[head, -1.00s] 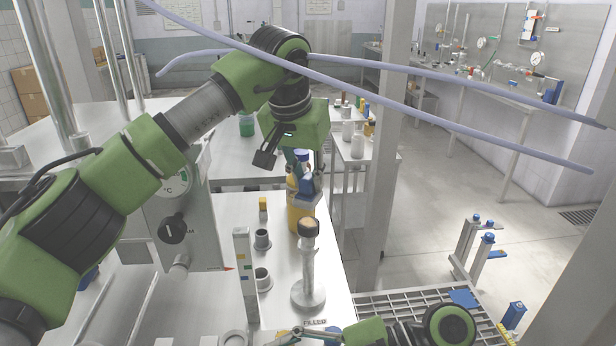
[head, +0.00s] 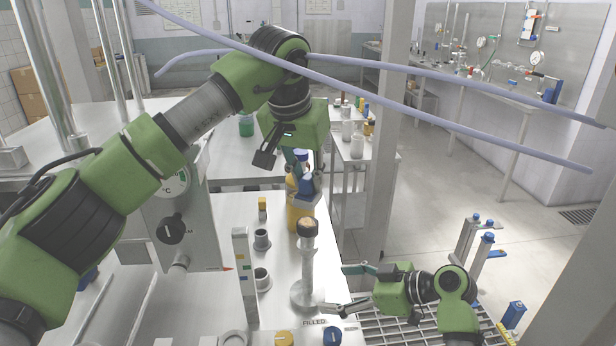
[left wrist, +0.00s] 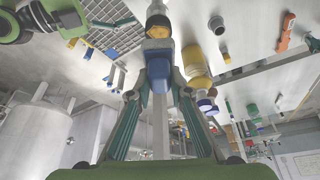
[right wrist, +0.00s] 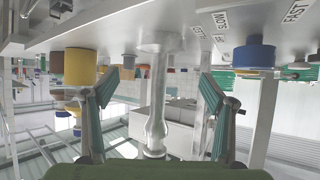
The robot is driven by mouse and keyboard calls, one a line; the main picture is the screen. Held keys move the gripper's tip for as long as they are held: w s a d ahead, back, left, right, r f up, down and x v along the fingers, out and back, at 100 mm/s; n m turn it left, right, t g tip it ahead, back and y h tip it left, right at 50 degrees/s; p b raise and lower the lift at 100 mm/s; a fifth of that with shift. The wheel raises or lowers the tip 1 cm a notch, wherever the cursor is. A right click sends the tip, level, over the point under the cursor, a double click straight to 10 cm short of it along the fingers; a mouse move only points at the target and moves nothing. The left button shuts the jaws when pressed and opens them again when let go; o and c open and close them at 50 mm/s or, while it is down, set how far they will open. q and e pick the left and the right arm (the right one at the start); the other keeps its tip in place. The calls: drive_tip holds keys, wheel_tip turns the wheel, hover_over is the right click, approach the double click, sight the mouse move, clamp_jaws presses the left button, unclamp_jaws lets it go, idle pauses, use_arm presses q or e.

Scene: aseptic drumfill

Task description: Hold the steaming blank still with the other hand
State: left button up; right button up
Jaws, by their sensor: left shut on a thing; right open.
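The steaming blank looks to be the silver post on a round flange (head: 308,262), upright on the bench, with a dark-rimmed, tan-centred top. My right gripper (head: 333,289) is open just right of its lower part. In the right wrist view the post (right wrist: 156,95) shows between the spread fingers (right wrist: 158,92), with gaps on both sides. My left gripper (head: 308,180) is shut on a blue and grey piece (left wrist: 158,72) above the post. Whether that piece touches the post's top is unclear.
A yellow bottle (head: 295,216) stands just behind the post. Grey cups (head: 262,239) and an upright marked bar (head: 245,275) stand to the left. Yellow (head: 284,338) and blue (head: 332,337) knobs sit at the front. A grating (head: 385,328) lies right of the bench.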

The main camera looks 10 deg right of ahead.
sight(312, 290)
drive_tip(key=x, duration=0.8)
drive_tip(key=shift+c, duration=0.4)
drive_tip(key=c, duration=1)
drive_tip(key=shift+o, duration=0.2)
drive_tip(key=shift+f, duration=0.1)
drive_tip(key=shift+c, duration=0.7)
drive_tip(key=shift+s+f, duration=0.1)
drive_tip(key=shift+f, duration=0.05)
